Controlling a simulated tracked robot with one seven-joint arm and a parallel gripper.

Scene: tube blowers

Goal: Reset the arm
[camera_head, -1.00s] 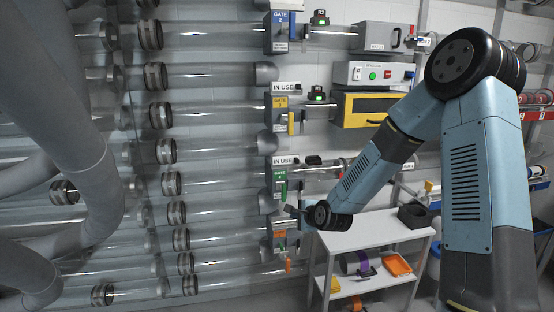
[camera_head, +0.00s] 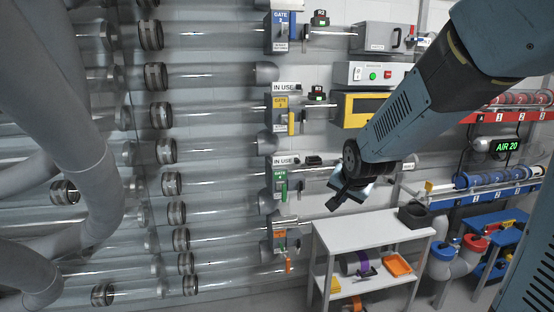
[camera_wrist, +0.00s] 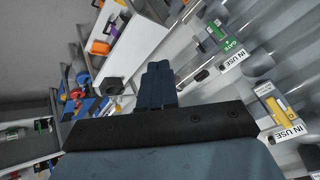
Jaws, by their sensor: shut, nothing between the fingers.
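My gripper (camera_head: 345,196) hangs in the air in the head view, above the back left of the white shelf table and to the right of the tube gates. Its fingers are shut with nothing between them. In the wrist view the fingers (camera_wrist: 159,84) lie together, pointing up the picture, and touch nothing. My blue-grey arm reaches in from the upper right of the head view.
The white shelf table (camera_head: 365,230) holds a dark block (camera_head: 413,215) on top and an orange tray (camera_head: 397,265) below. Gates with coloured handles (camera_head: 281,188) line the clear tubes. A yellow-framed box (camera_head: 352,110) is behind my arm. Racks (camera_head: 490,195) stand at right.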

